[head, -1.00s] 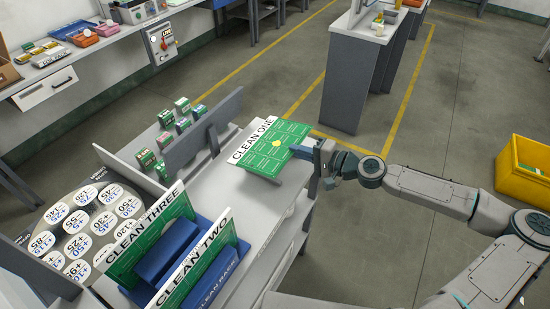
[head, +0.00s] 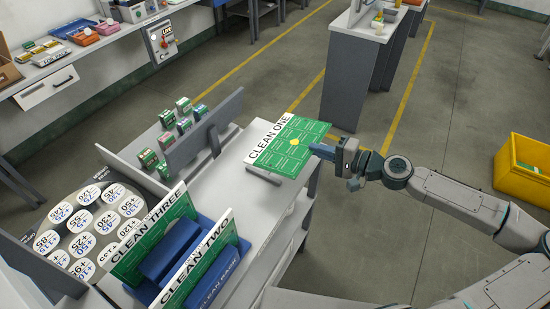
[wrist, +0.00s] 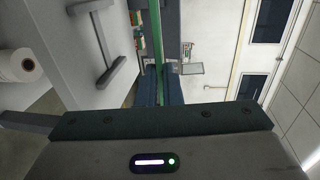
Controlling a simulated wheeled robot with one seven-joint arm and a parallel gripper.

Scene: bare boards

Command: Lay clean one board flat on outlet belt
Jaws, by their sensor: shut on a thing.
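The green board with a white CLEAN ONE label (head: 310,135) is in the head view, roughly level over the right end of the grey worktop (head: 240,172). My gripper (head: 320,151) is shut on its right edge. In the wrist view the board (wrist: 157,35) shows edge-on as a thin green strip between the dark blue fingers (wrist: 160,92). Its underside is hidden in the head view, so I cannot tell how high it is. I cannot pick out the outlet belt with certainty.
CLEAN THREE (head: 140,240) and CLEAN TWO (head: 205,262) boards stand in a blue rack (head: 226,268). An upright grey panel (head: 205,130) stands left of CLEAN ONE, with small green boxes (head: 183,105) behind. A yellow crate (head: 522,172) is at right. Open floor lies between.

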